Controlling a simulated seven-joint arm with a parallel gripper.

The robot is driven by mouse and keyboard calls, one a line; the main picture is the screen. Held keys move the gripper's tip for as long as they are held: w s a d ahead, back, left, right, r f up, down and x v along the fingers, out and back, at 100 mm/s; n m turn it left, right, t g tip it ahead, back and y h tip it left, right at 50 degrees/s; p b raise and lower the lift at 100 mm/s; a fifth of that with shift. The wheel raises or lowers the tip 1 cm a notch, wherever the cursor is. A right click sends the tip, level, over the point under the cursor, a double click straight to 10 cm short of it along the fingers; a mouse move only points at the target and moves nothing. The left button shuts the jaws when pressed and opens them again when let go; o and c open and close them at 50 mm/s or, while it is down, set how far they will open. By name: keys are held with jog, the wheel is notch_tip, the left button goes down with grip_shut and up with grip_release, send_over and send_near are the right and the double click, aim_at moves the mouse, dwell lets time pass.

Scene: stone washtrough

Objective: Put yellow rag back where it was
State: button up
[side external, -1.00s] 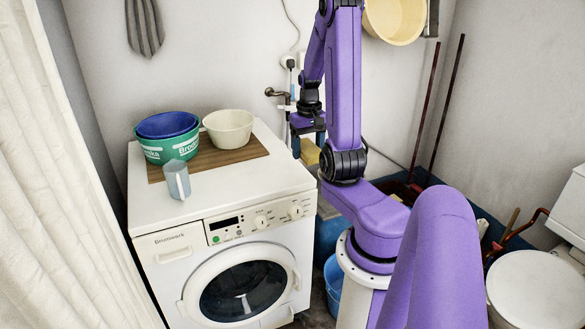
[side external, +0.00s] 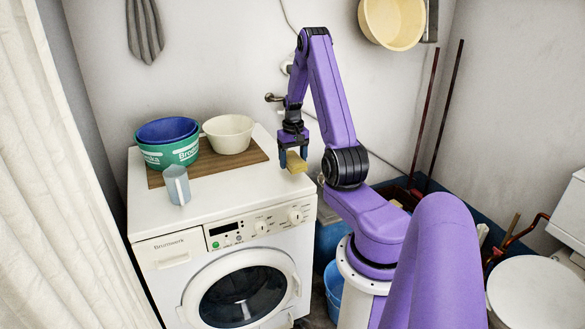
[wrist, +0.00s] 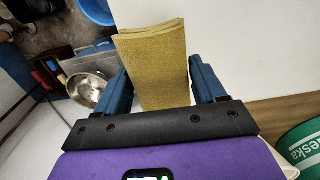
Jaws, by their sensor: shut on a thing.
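My gripper (side external: 292,158) is shut on the yellow rag (side external: 296,162) and holds it over the right back part of the white washing machine top (side external: 240,185). In the wrist view the folded yellow rag (wrist: 155,65) sits between the two blue fingers of my gripper (wrist: 160,85) and sticks out beyond them. Part of the white top shows behind it. I cannot tell whether the rag touches the top.
On the machine, a brown board (side external: 220,166) bears green and blue tubs (side external: 170,152) and a cream bowl (side external: 229,133). A grey-blue mug (side external: 177,185) stands in front. The top's right front is clear. A metal bowl (wrist: 86,88) shows below in the wrist view.

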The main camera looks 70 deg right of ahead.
jog(key=shift+w+d+f, duration=0.1)
jog(key=shift+d+f, duration=0.05)
jog(key=shift+f, duration=0.1)
jog(key=shift+w+d+f, duration=0.1)
jog(key=shift+f, duration=1.55)
jog(key=shift+f, duration=0.1)
jog(key=o, duration=1)
